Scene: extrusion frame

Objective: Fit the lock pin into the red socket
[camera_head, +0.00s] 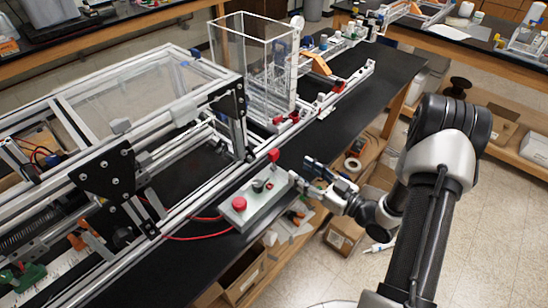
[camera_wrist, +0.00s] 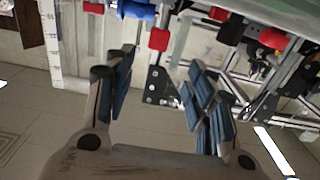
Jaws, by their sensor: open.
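My gripper (camera_head: 312,173) is at the bench's front edge, just right of a grey control box (camera_head: 252,199). In the wrist view my gripper (camera_wrist: 162,80) has its two blue-padded fingers wide apart, with nothing held between them. A small red block (camera_head: 273,155) stands at the box's far end, close to the fingers. A red block (camera_wrist: 158,38) also shows beyond the gap between the fingers in the wrist view, with a blue part (camera_wrist: 138,10) beside it. I cannot tell which red part is the socket. I cannot make out a lock pin for certain.
The box carries a red button (camera_head: 239,203) and has a red cable (camera_head: 190,238). The aluminium extrusion frame (camera_head: 160,150) stands behind it on the black bench (camera_head: 205,270). A clear enclosure (camera_head: 256,65) is farther back.

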